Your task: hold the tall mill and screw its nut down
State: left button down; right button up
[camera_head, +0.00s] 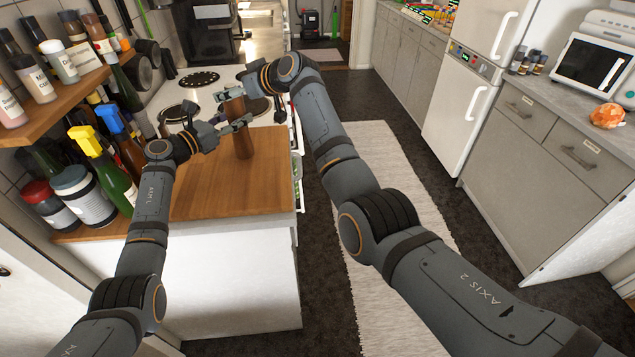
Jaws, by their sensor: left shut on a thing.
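The tall mill (243,143) is dark brown wood and stands upright near the far right edge of the wooden worktop. My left gripper (237,124) comes in from the left and is shut on the mill's upper body. My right gripper (228,94) reaches in from the right and is at the top of the mill, above my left gripper. The mill's nut cannot be made out; the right gripper's fingers are over that spot. Whether these fingers are open or shut is too small to tell.
A cooker with dark hotplates (199,79) lies just behind the worktop (215,190). Bottles, including a yellow-topped spray (85,141), crowd the left. A spice shelf (62,96) hangs above them. The worktop's front is clear. A pale rug (385,200) covers the aisle floor.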

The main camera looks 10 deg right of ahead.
pick_arm(q)
jog(key=shift+a+r, duration=0.1)
pick_arm(e)
jog(key=shift+w+d+r+n+g+y, duration=0.1)
jog(key=shift+n+g+y, duration=0.2)
jog(key=shift+w+d+n+g+y, duration=0.15)
jog(key=shift+n+g+y, duration=0.15)
jog(key=shift+n+g, duration=0.15)
jog(key=shift+n, duration=0.25)
jog(key=shift+m, duration=0.5)
